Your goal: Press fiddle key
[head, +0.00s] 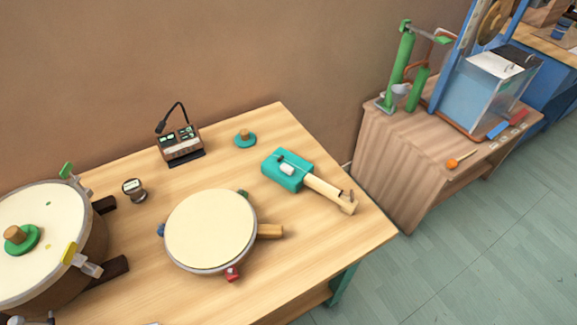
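A fiddle-like instrument with a teal box body (287,169) and a pale wooden neck (325,189) lies on the right part of the wooden table. A small white piece (287,169) sits on the body. A small dark upright part (351,195) shows at the neck's far right end; I cannot tell whether it is the key. Neither of my grippers is in view.
The table (330,235) also bears a round drum (210,228), a large drum (45,215) at the left, a device with a microphone (180,145), a teal disc with a knob (245,139) and a small jar (133,189). A wooden stand (395,165) holds a water tank (480,90).

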